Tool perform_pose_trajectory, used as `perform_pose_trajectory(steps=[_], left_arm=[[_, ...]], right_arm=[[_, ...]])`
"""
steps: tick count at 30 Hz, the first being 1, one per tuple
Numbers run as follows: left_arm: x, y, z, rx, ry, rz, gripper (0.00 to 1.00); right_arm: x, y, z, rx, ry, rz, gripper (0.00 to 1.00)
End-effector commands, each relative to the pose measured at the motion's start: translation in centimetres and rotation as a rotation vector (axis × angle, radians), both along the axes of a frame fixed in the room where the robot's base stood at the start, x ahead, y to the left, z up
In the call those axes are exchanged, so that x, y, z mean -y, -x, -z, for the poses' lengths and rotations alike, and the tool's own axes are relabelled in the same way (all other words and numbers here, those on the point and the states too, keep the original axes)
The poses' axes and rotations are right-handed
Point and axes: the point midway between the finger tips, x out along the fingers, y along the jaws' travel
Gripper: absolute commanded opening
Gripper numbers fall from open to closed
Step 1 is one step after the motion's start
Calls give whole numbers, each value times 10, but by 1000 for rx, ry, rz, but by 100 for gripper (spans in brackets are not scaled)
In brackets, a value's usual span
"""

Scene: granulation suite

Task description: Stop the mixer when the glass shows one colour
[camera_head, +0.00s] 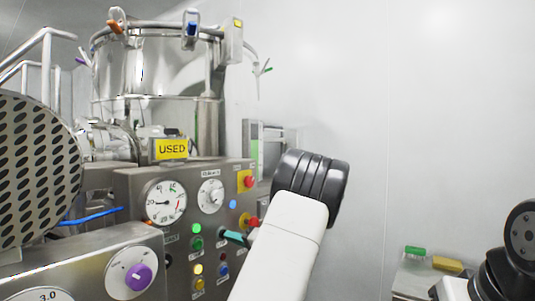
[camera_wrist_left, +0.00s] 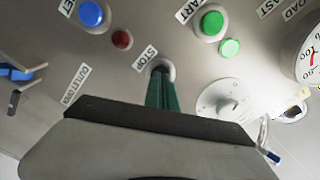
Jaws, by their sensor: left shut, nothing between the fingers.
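The mixer is a steel vessel (camera_head: 165,75) behind a control panel (camera_head: 130,185). My left gripper (camera_head: 229,236) is shut and empty, its teal fingertips at the panel face. In the left wrist view, the shut fingertips (camera_wrist_left: 161,78) are in front of a round button mount (camera_wrist_left: 169,69) beside the STOP label (camera_wrist_left: 145,58). They hide most of it; I cannot tell whether they touch or press it. The green START button (camera_wrist_left: 212,22) and a bright green lamp (camera_wrist_left: 230,47) are to its right. I cannot make out the mixer's glass or its colour. My right gripper is not visible.
Red stop knobs on yellow plates (camera_head: 246,181), gauges (camera_head: 165,201) and a purple knob (camera_head: 138,277) crowd the panel. A perforated steel disc (camera_head: 35,165) stands at left. Green and yellow brushes (camera_head: 447,264) lie on a stand at right. The wall at right is bare.

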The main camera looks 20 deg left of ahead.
Motion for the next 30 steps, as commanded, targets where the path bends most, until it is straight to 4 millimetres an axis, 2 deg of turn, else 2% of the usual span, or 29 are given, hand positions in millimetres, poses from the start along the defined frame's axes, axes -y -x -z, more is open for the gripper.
perform_pose_trajectory(steps=[10, 16, 30], left_arm=[[-11, -3, 0, 0, 0, -1, 0], [-9, -3, 0, 0, 0, 0, 0], [25, 8, 0, 0, 0, 1, 0]], right_arm=[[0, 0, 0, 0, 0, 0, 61], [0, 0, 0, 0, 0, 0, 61], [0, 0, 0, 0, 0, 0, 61]])
